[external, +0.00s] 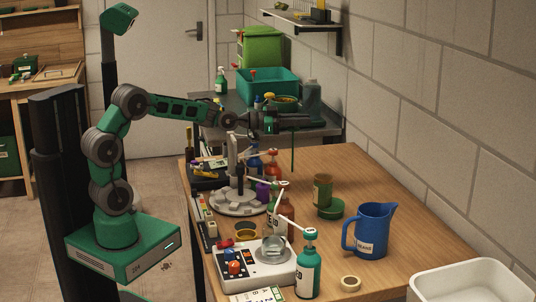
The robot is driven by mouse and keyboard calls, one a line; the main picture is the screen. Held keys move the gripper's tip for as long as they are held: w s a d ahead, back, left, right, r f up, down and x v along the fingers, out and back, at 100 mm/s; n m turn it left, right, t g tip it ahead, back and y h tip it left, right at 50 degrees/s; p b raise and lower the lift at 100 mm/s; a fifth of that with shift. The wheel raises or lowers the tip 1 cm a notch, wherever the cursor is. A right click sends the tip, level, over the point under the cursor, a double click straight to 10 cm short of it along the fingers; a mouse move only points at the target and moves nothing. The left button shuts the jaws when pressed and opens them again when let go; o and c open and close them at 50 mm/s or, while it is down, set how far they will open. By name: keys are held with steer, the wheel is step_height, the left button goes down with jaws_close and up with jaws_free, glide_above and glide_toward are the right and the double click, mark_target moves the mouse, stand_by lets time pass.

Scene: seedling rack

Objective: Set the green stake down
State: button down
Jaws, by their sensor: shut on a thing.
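The green stake (292,158) is a thin dark green rod. It hangs upright below my gripper (303,122), above the far part of the wooden table (430,215). My gripper points to the right at the end of the outstretched arm and is shut on the stake. The fingertips are small and dark here, and the exact grip on the stake is hard to make out. I cannot tell whether the stake's lower end touches the table.
Spray bottles, a teal bottle (308,268), a white scale (262,262) and a round stand crowd the table's left side. The table's far right is clear.

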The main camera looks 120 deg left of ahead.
steer(key=shift+f, duration=0.2)
steer(key=c, duration=1.5)
jaws_free()
steer(key=shift+r, duration=0.1)
steer(key=b+v, duration=0.1)
steer(key=v, duration=1.1)
steer(key=shift+r, duration=0.1)
